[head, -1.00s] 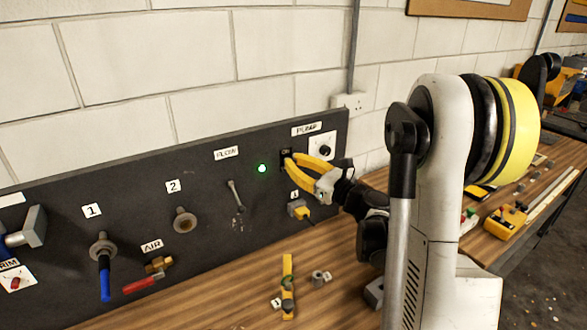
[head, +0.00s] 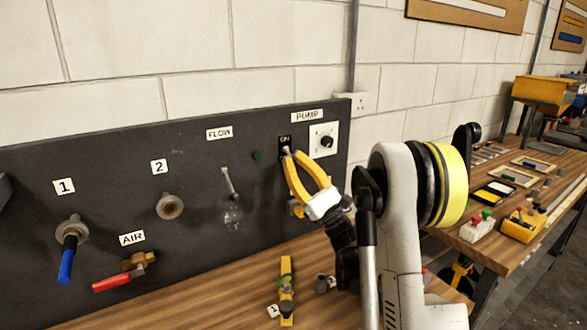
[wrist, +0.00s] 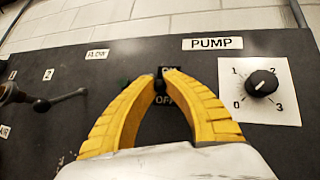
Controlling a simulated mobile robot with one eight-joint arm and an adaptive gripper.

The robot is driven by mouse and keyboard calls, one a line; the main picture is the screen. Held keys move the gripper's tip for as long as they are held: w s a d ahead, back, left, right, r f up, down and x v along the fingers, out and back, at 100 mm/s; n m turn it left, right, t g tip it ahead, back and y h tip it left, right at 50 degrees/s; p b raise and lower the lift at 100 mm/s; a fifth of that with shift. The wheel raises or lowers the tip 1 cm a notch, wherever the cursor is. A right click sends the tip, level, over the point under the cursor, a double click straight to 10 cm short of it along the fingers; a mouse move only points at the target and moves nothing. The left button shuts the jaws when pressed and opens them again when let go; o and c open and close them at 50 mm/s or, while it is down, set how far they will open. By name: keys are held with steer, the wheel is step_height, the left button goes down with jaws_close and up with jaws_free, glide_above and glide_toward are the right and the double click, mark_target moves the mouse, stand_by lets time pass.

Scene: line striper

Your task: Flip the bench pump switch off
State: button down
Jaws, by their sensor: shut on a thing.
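The pump switch (head: 285,141) is a small black plate with a toggle on the dark panel, left of the PUMP label (head: 307,116). ON shows above the toggle. In the wrist view, the toggle (wrist: 160,84) sits between my fingertips, with OFF readable just below; the fingers partly cover it, so its exact tilt is hard to tell. My gripper (head: 290,153) has its yellow fingers closed on the toggle; it also shows in the wrist view (wrist: 162,74). The small lamp (head: 255,155) left of the switch is dark green and unlit.
A dial (head: 326,141) on a white plate is close to the right of the switch. A flow lever (head: 229,183), valves 1 (head: 71,235) and 2 (head: 170,206), and a red-handled air valve (head: 125,275) are to the left. A yellow tool (head: 286,285) lies on the bench below.

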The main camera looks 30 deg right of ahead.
steer(key=shift+f+n+y, duration=0.1)
steer(key=shift+n+y, duration=0.2)
steer(key=shift+y, duration=0.1)
steer(key=c, duration=1.4)
jaws_free()
step_height(320, 180, up, 10)
steer(key=shift+r, duration=0.1)
